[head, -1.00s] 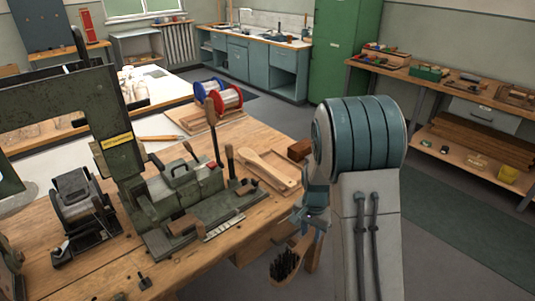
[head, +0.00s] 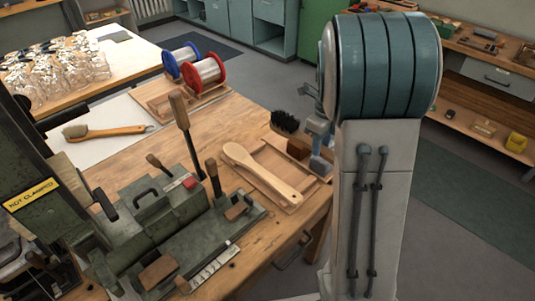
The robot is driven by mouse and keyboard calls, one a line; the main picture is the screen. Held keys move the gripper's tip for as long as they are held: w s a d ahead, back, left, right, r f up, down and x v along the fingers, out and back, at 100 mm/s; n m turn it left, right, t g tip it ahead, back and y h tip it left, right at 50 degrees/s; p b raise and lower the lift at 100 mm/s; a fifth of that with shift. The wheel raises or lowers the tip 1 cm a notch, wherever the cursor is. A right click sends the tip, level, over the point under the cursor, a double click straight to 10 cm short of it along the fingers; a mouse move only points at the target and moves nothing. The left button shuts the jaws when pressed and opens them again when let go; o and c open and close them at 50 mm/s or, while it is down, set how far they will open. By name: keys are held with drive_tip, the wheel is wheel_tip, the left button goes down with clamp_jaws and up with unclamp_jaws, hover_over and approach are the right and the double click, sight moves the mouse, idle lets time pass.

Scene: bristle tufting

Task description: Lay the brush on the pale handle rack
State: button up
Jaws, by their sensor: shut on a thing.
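A brush with dark bristles (head: 285,121) is near the far right edge of the bench, bristles showing to the left of my arm. My gripper (head: 318,126) is shut on it; the arm hides much of the fingers and the brush's handle. The pale wooden rack (head: 274,159) lies on the bench to the left of and nearer than the brush. A pale paddle-shaped handle (head: 262,172) lies across it. I cannot tell the brush's height above the bench.
A brown block (head: 298,148) and a grey-topped block (head: 320,166) sit by the rack's right end. A green tufting fixture (head: 160,205) with upright wooden-handled levers stands left. Red and blue spools (head: 203,71) are behind. Another brush (head: 105,131) lies on a white sheet.

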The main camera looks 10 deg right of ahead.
drive_tip(key=w+a+f, duration=0.2)
drive_tip(key=a, duration=0.1)
drive_tip(key=w+a+f, duration=0.2)
drive_tip(key=a, duration=0.1)
drive_tip(key=w+a+f+p, duration=0.1)
drive_tip(key=w+a+f, duration=0.1)
drive_tip(key=w+a, duration=0.1)
drive_tip(key=shift+f, duration=2.35)
drive_tip(key=shift+f, duration=0.1)
drive_tip(key=o, duration=1)
drive_tip(key=shift+f, duration=0.1)
